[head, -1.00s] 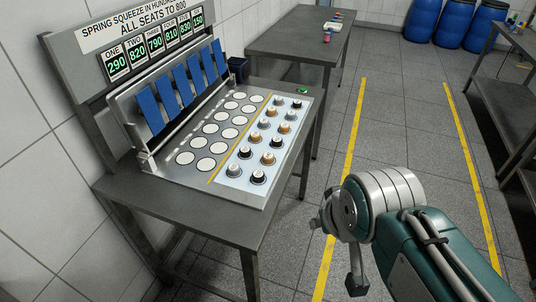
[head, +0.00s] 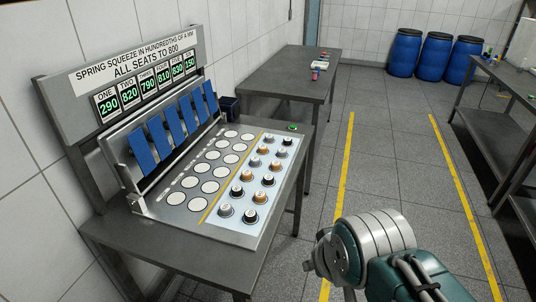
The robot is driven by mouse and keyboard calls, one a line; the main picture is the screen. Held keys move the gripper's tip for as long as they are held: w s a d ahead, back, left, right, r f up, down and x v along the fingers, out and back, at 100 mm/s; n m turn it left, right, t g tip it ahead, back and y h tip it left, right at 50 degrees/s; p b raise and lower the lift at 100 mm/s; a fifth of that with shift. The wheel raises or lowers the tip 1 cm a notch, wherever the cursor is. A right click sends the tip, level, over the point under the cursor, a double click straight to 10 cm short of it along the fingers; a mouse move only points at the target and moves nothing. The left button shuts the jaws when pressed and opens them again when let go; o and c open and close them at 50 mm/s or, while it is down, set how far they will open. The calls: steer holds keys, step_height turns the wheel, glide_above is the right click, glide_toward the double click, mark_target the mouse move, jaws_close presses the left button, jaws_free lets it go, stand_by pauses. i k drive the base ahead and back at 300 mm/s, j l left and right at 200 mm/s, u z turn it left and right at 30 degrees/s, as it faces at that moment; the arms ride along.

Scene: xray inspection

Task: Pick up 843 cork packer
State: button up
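Small round packers stand in two columns on the pale panel (head: 240,225) at the right of the bench fixture, in the head view. Some have cork-brown tops, such as one cork packer (head: 262,150); others look black or grey. Their markings are too small to read, so I cannot tell which is 843. My arm comes in from the lower right. Only dark grey parts at its end, around my gripper (head: 312,264), show beside the round wrist joint, well right of and apart from the packers. The fingers are not clear and I see nothing held.
Empty white round seats (head: 201,185) lie left of the yellow line, below a row of blue flaps (head: 175,133) and a sign with number displays (head: 145,85). A dark cup (head: 229,106) stands behind. A second table (head: 290,70) is further back. The floor between the yellow lines is clear.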

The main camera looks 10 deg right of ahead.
mark_target(260, 195)
steer(key=i+l+u, duration=0.1)
steer(key=l+u, duration=0.25)
steer(key=l, duration=0.35)
steer(key=l+u, duration=0.3)
steer(key=l, duration=0.4)
steer(key=l+u, duration=0.35)
steer(key=l, duration=0.4)
